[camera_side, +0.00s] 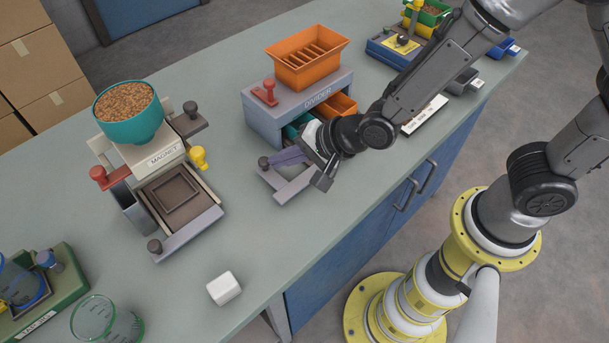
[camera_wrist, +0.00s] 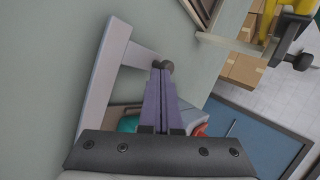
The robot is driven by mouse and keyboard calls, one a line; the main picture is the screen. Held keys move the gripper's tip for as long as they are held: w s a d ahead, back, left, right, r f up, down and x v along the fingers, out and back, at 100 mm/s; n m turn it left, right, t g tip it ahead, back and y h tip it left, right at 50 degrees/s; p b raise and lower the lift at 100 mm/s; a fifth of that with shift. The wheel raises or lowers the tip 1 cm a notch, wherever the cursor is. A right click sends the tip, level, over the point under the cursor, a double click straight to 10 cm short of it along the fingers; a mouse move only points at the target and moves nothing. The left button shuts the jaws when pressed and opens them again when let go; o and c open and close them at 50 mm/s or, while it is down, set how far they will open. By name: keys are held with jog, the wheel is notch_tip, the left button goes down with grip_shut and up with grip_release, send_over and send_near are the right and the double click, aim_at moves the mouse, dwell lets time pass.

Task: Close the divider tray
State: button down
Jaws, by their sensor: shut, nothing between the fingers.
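The divider (camera_side: 318,100) is a grey-purple stand with an orange hopper (camera_side: 307,57) on top and a red handle (camera_side: 267,92). Teal and orange bins (camera_side: 341,105) sit under the stand. My wrist hides part of the frame and bins.
A magnet unit (camera_side: 165,158) with a teal bowl of grain stands to the left. A white block (camera_side: 223,288) and a clear beaker (camera_side: 105,322) are near the front edge. A blue unit (camera_side: 393,50) stands at the far right. The bench between magnet unit and divider is clear.

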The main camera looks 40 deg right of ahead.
jog(key=w, duration=0.6)
jog(key=shift+w+d, duration=0.1)
